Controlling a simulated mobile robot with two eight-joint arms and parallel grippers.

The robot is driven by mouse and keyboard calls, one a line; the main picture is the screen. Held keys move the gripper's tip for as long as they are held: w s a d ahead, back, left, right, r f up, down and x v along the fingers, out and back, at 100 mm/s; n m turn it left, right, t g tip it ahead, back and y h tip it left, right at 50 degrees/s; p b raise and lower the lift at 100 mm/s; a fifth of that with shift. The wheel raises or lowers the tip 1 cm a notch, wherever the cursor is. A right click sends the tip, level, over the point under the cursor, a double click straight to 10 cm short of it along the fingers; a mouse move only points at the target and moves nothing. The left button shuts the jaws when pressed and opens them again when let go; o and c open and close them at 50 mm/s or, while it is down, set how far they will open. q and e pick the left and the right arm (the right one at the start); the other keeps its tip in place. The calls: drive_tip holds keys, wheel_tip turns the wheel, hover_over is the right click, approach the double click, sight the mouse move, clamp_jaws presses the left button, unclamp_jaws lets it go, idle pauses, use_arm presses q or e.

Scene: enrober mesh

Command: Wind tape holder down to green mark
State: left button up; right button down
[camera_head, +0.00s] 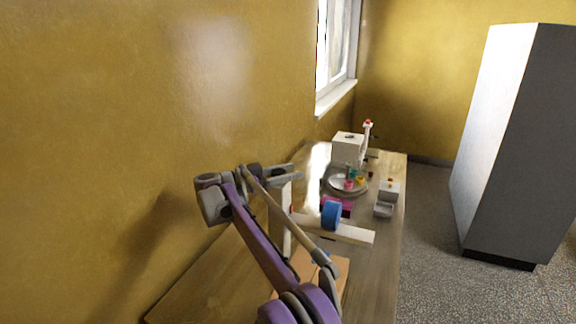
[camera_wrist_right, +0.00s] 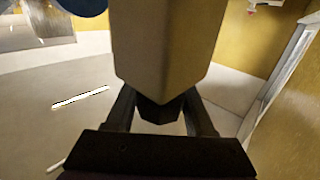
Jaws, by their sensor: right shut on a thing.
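A blue tape roll (camera_head: 331,215) sits on a pale tape holder (camera_head: 352,234), a long bar lying across the bench beside a white upright post (camera_head: 287,222). The roll's edge also shows at the top left of the right wrist view (camera_wrist_right: 82,5). My right gripper (camera_head: 287,174) is at the top of the post. In the right wrist view its two dark fingers (camera_wrist_right: 160,112) are shut on a part below a large pale block (camera_wrist_right: 168,45), which hides most of the grip. I cannot make out the green mark. My left gripper is not in view.
Behind the roll are a magenta block (camera_head: 338,206), a round plate (camera_head: 334,182) with small coloured pieces and a white machine (camera_head: 347,148). Grey trays (camera_head: 384,209) stand at the right edge. The yellow wall (camera_head: 150,120) is close on the left.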

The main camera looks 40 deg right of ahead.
sight(272, 175)
drive_tip(key=shift+r+g, duration=0.15)
drive_tip(key=shift+g, duration=0.15)
drive_tip(key=shift+s, duration=0.1)
drive_tip(key=shift+c, duration=1.4)
unclamp_jaws()
drive_tip(key=shift+a, duration=0.1)
drive_tip(key=v, duration=1)
drive_tip(key=shift+a+p, duration=0.25)
drive_tip(key=shift+p, duration=0.05)
